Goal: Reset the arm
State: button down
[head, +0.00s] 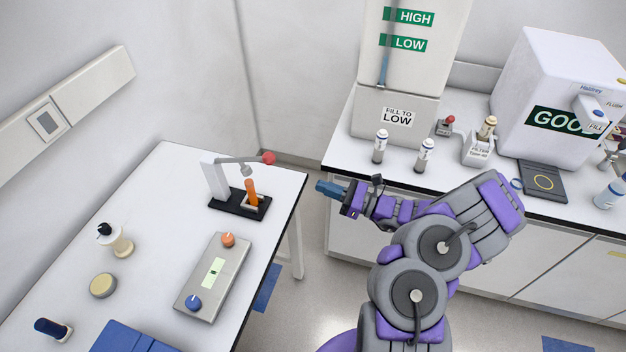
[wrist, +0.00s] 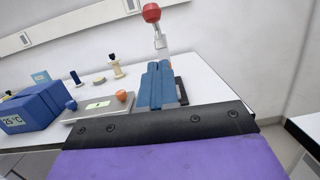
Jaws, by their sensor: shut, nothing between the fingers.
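My arm is purple and grey and reaches up from the bottom of the head view. My gripper (head: 322,187) is shut and empty, with blue fingers pointing left. It is in the air over the gap between the left table and the back counter. In the wrist view the blue fingers (wrist: 160,79) lie side by side, pointing at the left table. They partly hide a small stand with a red-knobbed lever. In the head view that stand (head: 222,197) has a black base and an orange tube (head: 251,191) upright on it.
The left table (head: 145,210) holds a grey device (head: 213,278) with orange and blue knobs, several small containers and a blue block (head: 130,340). The back counter (head: 345,145) holds a tall FILL TO LOW unit (head: 395,120), small bottles and a white GOOD machine (head: 560,80).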

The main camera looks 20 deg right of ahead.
jog(key=shift+s+a, duration=0.1)
jog(key=shift+s, duration=0.1)
jog(key=shift+f, duration=0.1)
jog(key=shift+d, duration=0.25)
jog(key=s+a+r+n+g+b, duration=0.1)
jog(key=s+a+r+n+g, duration=0.5)
jog(key=a, duration=0.3)
jog(key=s+a+r+n+g+b, duration=0.1)
jog(key=s+a+r+n+g, duration=0.35)
jog(key=a+n+g, duration=0.4)
jog(key=s+a+r+n+g+h, duration=0.1)
jog(key=s+a+n+h, duration=0.15)
jog(key=s, duration=0.35)
jog(key=s+a+n+g+h, duration=0.1)
jog(key=s+n+g+h, duration=0.1)
jog(key=s+n+h, duration=0.3)
jog(key=s+d+f+n+t+h+b, duration=0.1)
jog(key=s+d+n+t+h+b, duration=0.2)
jog(key=s+d+h, duration=0.5)
jog(key=s+d+n, duration=0.1)
jog(key=s+d, duration=0.3)
jog(key=s, duration=0.1)
jog(key=shift+s+f, duration=0.15)
jog(key=shift+f, duration=0.1)
